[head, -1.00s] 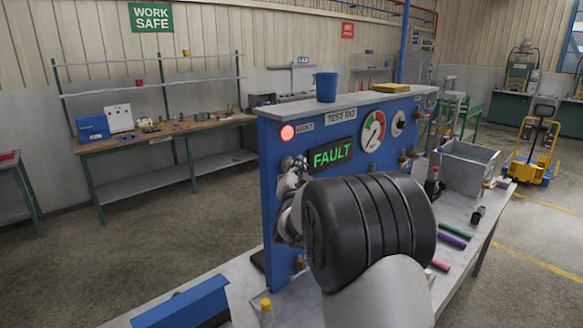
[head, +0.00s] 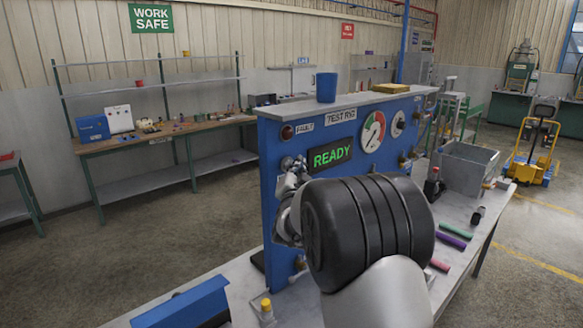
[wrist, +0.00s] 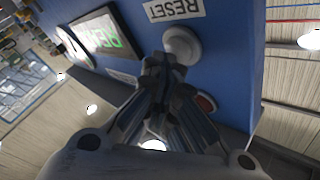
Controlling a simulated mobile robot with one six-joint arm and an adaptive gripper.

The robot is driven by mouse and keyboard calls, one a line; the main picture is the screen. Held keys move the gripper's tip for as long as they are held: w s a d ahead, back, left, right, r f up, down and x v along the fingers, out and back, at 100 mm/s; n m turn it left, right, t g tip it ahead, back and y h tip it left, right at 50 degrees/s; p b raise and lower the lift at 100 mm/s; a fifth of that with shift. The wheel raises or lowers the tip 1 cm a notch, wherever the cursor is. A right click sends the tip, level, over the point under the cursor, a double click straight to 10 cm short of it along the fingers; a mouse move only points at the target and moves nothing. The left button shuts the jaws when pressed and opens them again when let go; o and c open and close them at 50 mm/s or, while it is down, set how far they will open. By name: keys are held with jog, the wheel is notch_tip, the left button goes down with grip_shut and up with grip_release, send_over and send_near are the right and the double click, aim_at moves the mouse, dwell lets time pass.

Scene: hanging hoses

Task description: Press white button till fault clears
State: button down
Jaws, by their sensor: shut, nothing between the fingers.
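The white button (wrist: 181,42) is a round cap on the blue test rig panel, beside an upside-down RESET label (wrist: 174,8) in the wrist view. It also shows in the head view (head: 287,162), left of my gripper (head: 297,168). My gripper is shut and empty, its fingertips (wrist: 165,64) close to the button's edge; I cannot tell whether they touch it. The display (head: 331,155) reads READY in green. The fault lamp (head: 287,132) is dark red and unlit. My wrist hides part of the panel.
A gauge (head: 373,132) sits right of the display. A grey bin (head: 468,168) and coloured hose pieces (head: 455,231) lie on the bench at right.

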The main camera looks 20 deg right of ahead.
jog(key=shift+s, duration=0.1)
jog(key=shift+s+d+b, duration=0.3)
jog(key=shift+s+b, duration=0.45)
jog(key=shift+b, duration=0.05)
jog(key=s+b, duration=0.1)
jog(key=s+d+b, duration=0.1)
jog(key=s, duration=0.1)
jog(key=s+b, duration=0.1)
jog(key=shift+s+d, duration=0.4)
